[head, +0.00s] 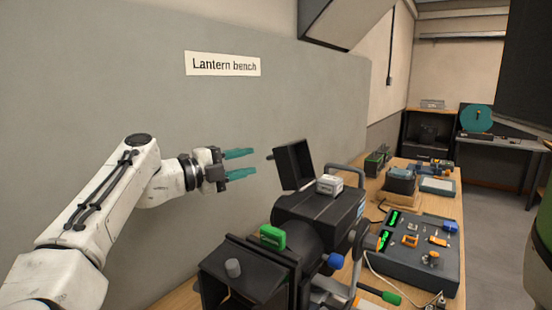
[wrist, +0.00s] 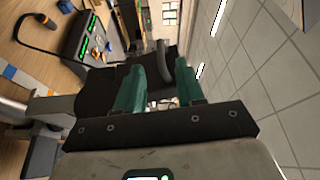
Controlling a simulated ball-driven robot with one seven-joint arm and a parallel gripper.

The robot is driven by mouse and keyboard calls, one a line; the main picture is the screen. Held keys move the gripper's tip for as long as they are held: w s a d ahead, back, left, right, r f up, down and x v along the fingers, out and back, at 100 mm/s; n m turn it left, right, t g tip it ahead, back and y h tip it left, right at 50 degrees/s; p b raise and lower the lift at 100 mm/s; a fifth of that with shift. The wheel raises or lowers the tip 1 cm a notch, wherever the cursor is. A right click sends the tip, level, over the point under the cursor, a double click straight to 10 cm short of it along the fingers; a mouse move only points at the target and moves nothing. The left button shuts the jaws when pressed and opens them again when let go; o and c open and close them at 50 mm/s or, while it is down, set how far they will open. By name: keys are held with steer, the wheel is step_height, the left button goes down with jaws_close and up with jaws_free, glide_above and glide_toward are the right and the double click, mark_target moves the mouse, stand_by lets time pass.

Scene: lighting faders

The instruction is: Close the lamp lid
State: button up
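The black lamp (head: 318,212) stands on the bench in the head view. A gap shows between fingertips and lid in the head view. In the wrist view, my gripper (wrist: 160,66) is open with nothing clearly held between the fingers. Dark parts lie beyond them; I cannot tell lid from lamp body there.
A grey and white block (head: 329,185) sits on top of the lamp. A fader console (head: 410,250) with green displays is on the wooden bench to the right. A green clip-like part (head: 272,237) is on the lamp's front left.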

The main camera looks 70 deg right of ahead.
mark_target(277, 156)
steer(key=p+x, duration=0.1)
steer(key=x, duration=0.8)
steer(key=shift+p, duration=0.4)
jaws_close()
